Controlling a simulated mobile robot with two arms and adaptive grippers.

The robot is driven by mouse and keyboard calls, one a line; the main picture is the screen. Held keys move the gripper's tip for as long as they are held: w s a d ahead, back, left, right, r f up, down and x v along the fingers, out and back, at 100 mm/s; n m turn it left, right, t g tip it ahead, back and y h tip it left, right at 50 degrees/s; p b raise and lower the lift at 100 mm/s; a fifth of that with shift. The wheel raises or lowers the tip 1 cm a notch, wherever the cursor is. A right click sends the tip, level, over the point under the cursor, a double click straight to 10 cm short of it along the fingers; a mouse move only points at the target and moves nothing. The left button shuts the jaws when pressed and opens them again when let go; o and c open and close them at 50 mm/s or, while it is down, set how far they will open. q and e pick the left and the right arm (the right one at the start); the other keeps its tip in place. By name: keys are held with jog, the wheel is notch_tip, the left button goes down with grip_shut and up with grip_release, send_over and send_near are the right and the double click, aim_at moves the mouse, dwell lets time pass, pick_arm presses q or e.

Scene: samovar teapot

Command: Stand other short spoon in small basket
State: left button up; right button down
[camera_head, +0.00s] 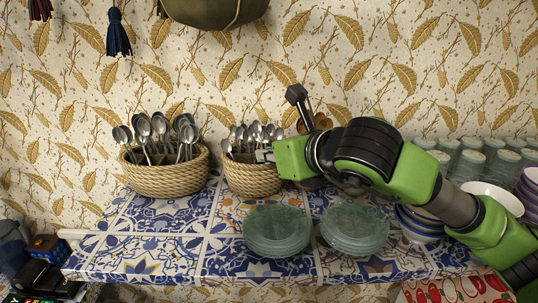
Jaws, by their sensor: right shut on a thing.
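The small wicker basket (253,181) stands on the tiled shelf and holds several upright metal spoons (243,133) with their bowls up. My right gripper (264,156) reaches in from the right and is at the basket's right side, level with its rim. It is shut on a short spoon, mostly hidden by the fingers and the other spoons, so I cannot tell how deep it sits. The large wicker basket (165,180) to the left holds several bigger spoons (158,130). My left gripper is out of view.
Two stacks of glass plates, one left (276,232) and one right (354,229), stand in front of the small basket and my right arm. Bowls (492,196) and several glasses (470,162) fill the right. The tiled shelf (160,245) is clear at front left.

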jog(key=c, duration=2.1)
grip_release()
jog(key=shift+d, duration=0.1)
jog(key=shift+s, duration=0.1)
jog(key=v, duration=1.2)
